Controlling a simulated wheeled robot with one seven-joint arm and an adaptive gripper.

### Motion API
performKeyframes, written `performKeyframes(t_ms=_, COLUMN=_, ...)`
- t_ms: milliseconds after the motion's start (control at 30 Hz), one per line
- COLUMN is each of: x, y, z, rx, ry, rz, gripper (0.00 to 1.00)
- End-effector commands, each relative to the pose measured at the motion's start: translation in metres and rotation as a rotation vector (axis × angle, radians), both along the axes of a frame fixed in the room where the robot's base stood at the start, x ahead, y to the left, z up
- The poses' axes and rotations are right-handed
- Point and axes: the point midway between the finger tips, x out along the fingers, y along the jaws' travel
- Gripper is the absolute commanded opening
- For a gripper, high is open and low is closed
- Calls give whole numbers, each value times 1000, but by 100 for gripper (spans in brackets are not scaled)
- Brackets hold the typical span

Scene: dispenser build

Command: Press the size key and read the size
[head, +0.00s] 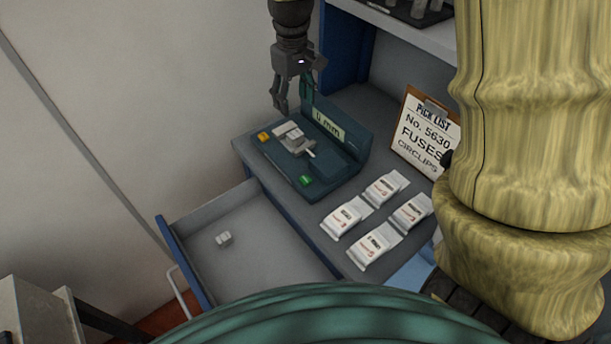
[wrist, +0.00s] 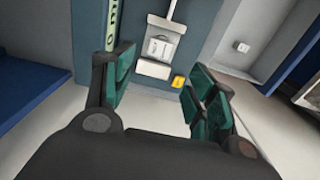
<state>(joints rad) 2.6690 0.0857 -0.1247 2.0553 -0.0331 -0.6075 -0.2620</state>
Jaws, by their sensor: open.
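A dark teal measuring device (head: 338,165) stands on the worktop, with a yellow key (head: 264,136) at its left and a green key (head: 305,181) at its front. I cannot read any label on either key. Its pale display (head: 327,124) shows a short text ending in "mm"; the digit looks like 4 but is unclear. A small white part (head: 288,131) lies on the device's grey jaw area. My gripper (head: 293,104) is open and empty, above the device's back left corner. In the wrist view, the yellow key (wrist: 178,82) shows beyond my right finger, not touched.
Several white packets (head: 384,189) lie on the worktop in front of the device. A pick list board (head: 424,135) stands at the right. An open drawer (head: 270,232) at the front left holds a small white part (head: 224,239). A shelf overhangs the back.

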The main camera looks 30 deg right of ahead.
Motion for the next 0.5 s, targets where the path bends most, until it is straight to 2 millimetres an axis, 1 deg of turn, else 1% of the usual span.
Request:
performKeyframes(t_ms=67, x=0, y=0, z=0, rx=0, ry=0, rz=0, gripper=57)
performKeyframes(t_ms=200, x=0, y=0, z=0, rx=0, ry=0, rz=0, gripper=31)
performKeyframes(t_ms=367, x=0, y=0, z=0, rx=0, ry=0, rz=0, gripper=2)
performKeyframes(t_ms=400, x=0, y=0, z=0, rx=0, ry=0, rz=0, gripper=0)
performKeyframes(t_ms=500, x=0, y=0, z=0, rx=0, ry=0, rz=0, gripper=0)
